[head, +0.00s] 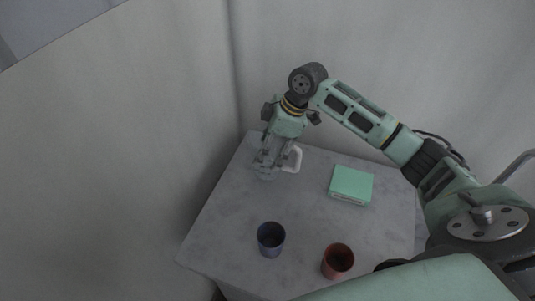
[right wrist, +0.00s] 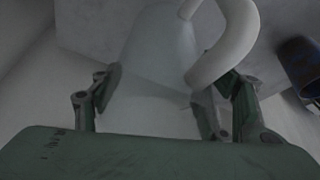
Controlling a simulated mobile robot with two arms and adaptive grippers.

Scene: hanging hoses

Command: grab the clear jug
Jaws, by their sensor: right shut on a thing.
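The clear jug (head: 266,173) stands at the far left corner of the grey table in the head view, see-through with a white handle (head: 293,160) on its right side. My right gripper (head: 269,160) comes down on it from above and is shut on it. In the right wrist view the cloudy, see-through jug (right wrist: 160,50) lies between the fingers of my right gripper (right wrist: 160,97), and its thick white handle (right wrist: 236,45) curves beside the right finger. The jug's lower outline is faint in the head view. My left gripper is not in view.
The grey table (head: 225,225) also holds a green box (head: 351,185) right of the jug, a blue cup (head: 271,239) and a red-brown cup (head: 337,261) near the front. The blue cup also shows in the right wrist view (right wrist: 300,66). Pale walls stand close behind and left.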

